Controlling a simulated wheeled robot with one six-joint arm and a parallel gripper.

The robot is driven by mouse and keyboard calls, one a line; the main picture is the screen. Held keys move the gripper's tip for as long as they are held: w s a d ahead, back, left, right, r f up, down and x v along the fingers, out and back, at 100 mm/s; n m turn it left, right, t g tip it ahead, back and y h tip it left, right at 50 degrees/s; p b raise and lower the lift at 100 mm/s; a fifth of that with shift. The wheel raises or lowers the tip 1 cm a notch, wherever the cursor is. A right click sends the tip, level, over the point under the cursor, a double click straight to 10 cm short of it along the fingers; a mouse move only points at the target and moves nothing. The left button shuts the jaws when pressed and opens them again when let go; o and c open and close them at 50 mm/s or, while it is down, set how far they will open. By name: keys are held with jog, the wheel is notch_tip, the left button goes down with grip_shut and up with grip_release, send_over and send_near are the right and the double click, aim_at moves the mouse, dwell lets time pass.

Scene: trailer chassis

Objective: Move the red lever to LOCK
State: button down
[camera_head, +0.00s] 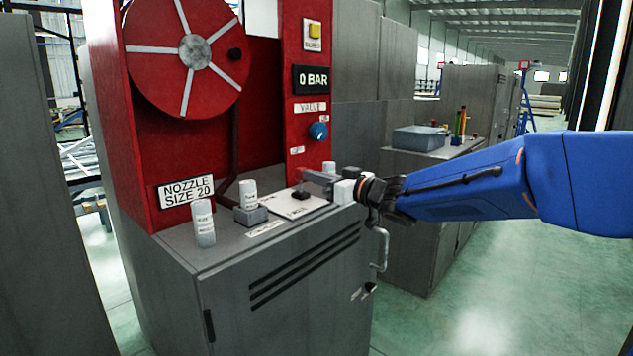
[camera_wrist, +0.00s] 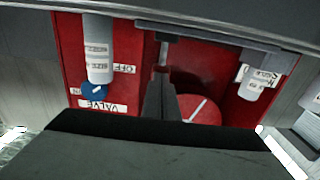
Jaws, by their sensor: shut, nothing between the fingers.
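I cannot make out a red lever or the word LOCK in either view. In the head view, a white plate (camera_head: 287,207) with small unreadable print lies on the grey cabinet top, with a small black block (camera_head: 300,195) on it. My gripper (camera_head: 308,177) reaches in from the right, above the plate's far right side. Its fingers are shut and empty. In the wrist view, the closed fingers (camera_wrist: 160,85) point toward a grey bar (camera_wrist: 215,37) with a narrow stem; I cannot tell whether they touch. The gripper body hides the lower part of that view.
The red panel (camera_head: 307,130) behind carries a blue valve knob (camera_head: 318,131) and a 0 BAR display (camera_head: 312,79). A red reel (camera_head: 190,55) is at the left. Labelled nozzles (camera_head: 204,222) stand on the cabinet top (camera_head: 225,250). A white cylinder stands near my gripper.

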aim_at(302, 169)
jog(key=shift+a+r, duration=0.1)
jog(key=shift+r, duration=0.05)
jog(key=shift+w+a+r, duration=0.4)
jog(key=shift+w+a, duration=0.15)
jog(key=shift+a, duration=0.1)
jog(key=shift+w+a+r, duration=0.35)
jog(key=shift+w+a, duration=0.35)
jog(key=shift+a, duration=0.15)
